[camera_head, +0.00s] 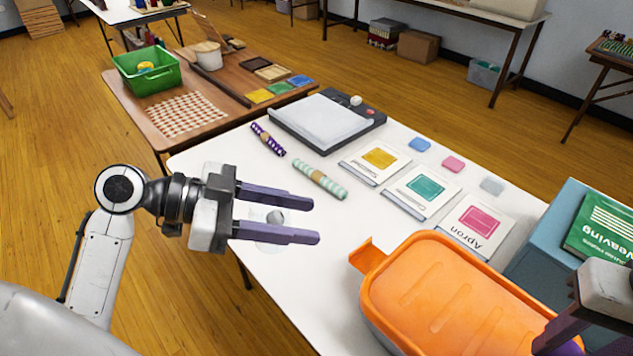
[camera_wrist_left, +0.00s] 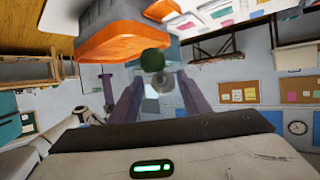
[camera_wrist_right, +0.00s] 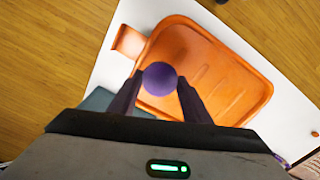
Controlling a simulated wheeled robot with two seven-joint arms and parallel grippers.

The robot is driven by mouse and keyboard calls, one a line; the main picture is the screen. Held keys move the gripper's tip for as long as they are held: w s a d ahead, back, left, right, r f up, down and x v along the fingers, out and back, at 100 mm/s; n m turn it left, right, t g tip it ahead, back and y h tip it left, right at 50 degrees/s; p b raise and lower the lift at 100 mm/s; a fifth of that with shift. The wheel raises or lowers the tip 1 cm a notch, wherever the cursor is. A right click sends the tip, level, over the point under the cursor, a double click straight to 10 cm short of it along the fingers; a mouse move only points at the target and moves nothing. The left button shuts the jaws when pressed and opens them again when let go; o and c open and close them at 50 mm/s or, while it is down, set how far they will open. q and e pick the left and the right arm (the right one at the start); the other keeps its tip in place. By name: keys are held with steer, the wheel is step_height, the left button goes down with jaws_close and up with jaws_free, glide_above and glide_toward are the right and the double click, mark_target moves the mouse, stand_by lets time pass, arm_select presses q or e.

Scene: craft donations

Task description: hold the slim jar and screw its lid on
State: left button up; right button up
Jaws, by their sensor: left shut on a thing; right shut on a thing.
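My left gripper (camera_head: 314,220) is shut on the slim jar (camera_head: 274,217), a clear, faint glass piece between its purple fingers over the near left part of the white table. In the left wrist view the jar (camera_wrist_left: 163,82) shows as a greyish round form between the fingers, with a dark green round thing (camera_wrist_left: 152,60) beside it; I cannot tell whether that belongs to the jar. My right gripper (camera_wrist_right: 159,82) is shut on a purple round lid (camera_wrist_right: 160,75), above the orange bin in the right wrist view. In the head view this gripper is mostly cut off at bottom right. Jar and lid are far apart.
The orange bin (camera_head: 374,262) stands at the table's near right, beside a blue box (camera_head: 548,240) with a green book (camera_head: 605,228). Craft kits, yarn rolls and a paper trimmer (camera_head: 325,122) lie farther back. The white table (camera_head: 330,275) is bare left of the bin.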

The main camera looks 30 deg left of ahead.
arm_select(q)
steer(key=w+d+f+m+g+h, duration=0.1)
steer(key=d+m+g, duration=0.6)
steer(key=d, duration=0.7)
steer(key=shift+w+d+f+m+g+h, duration=0.2)
steer(key=shift+w+f+m+g+h, duration=0.25)
steer(key=shift+g, duration=0.35)
arm_select(e)
steer(key=w+a+r+m, duration=0.1)
steer(key=a+r+m, duration=0.4)
steer(key=a, duration=0.5)
steer(key=w+a+r+m, duration=0.1)
steer(key=a+r+m, duration=0.3)
steer(key=a, duration=0.5)
steer(key=w+a+r+m, duration=0.2)
steer(key=a+r+m, duration=0.3)
steer(key=a, duration=0.5)
steer(key=shift+a+r+m, duration=0.3)
steer(key=shift+r, duration=0.4)
steer(key=shift+w, duration=0.15)
steer(key=shift+f, duration=2)
steer(key=shift+f, duration=0.1)
